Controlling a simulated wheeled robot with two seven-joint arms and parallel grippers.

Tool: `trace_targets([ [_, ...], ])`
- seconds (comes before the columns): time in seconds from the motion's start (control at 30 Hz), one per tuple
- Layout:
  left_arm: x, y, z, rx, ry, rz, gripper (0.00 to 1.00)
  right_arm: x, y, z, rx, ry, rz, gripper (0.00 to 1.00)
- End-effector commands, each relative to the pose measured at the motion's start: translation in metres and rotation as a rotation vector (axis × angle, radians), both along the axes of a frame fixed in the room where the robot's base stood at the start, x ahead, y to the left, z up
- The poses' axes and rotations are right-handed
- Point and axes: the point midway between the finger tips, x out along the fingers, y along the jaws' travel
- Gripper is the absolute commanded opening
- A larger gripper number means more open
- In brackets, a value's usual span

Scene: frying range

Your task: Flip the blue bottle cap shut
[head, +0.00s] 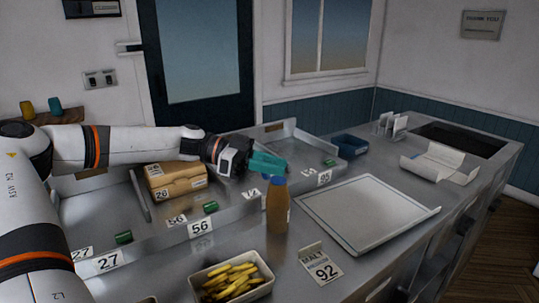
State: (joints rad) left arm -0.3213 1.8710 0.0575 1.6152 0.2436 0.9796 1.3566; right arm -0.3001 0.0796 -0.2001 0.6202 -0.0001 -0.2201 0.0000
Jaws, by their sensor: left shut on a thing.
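An orange-brown bottle (277,212) stands upright on the steel counter, with a blue cap (279,182) on top. The picture is too small to show whether the cap's lid is open or shut. My left gripper (250,158) reaches in from the left, just above and left of the bottle. It is shut on a teal block-shaped piece (268,163), whose far end is close above the cap. I cannot tell whether the piece touches the cap. My right gripper is not in view.
A tray of yellow fries (232,280) and a "MALT 92" card (321,263) stand in front of the bottle. A flat grey tray (368,212) lies to the right. Numbered steel bins with a cardboard box (177,181) and green pieces lie behind and left.

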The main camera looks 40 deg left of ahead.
Motion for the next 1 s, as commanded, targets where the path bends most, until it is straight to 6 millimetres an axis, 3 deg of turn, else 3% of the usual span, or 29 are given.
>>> trace_targets([
  [0.1, 0.001, -0.003, 0.004, 0.085, 0.051, -0.003, 0.03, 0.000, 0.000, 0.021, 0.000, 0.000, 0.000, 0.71],
  [0.4, 0.004, -0.009, -0.002, 0.265, 0.151, -0.003, 0.03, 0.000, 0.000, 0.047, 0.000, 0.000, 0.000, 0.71],
  [1.0, 0.005, -0.012, -0.008, 0.382, 0.216, 0.000, 0.03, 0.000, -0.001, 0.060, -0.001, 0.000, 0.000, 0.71],
])
